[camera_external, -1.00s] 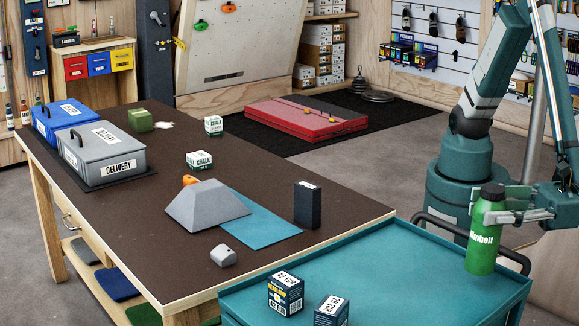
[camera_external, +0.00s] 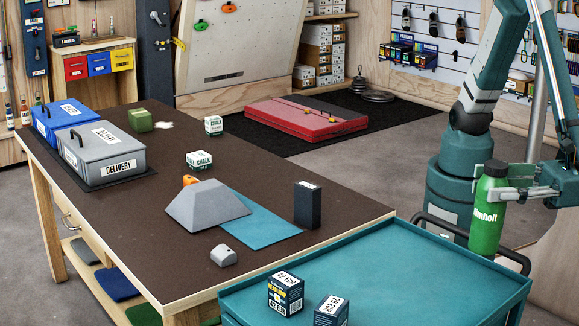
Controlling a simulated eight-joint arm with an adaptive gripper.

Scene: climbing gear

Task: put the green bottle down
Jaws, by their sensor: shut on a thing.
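The green bottle (camera_external: 487,218) with a dark cap is upright at the right side of the view. My gripper (camera_external: 505,191) is shut on its upper body, coming in from the right. The bottle is in front of my teal arm base, by the far right corner of the teal cart top (camera_external: 400,262). Its bottom appears to be around the cart's dark rail; I cannot tell how far it is above or behind the cart top.
Two dark boxes (camera_external: 286,293) (camera_external: 331,311) stand at the cart's front left. A dark rail (camera_external: 515,258) runs at the cart's right end. The middle of the cart top is clear. The brown table (camera_external: 150,215) holds a grey wedge (camera_external: 207,205), a black box (camera_external: 307,205) and lidded cases.

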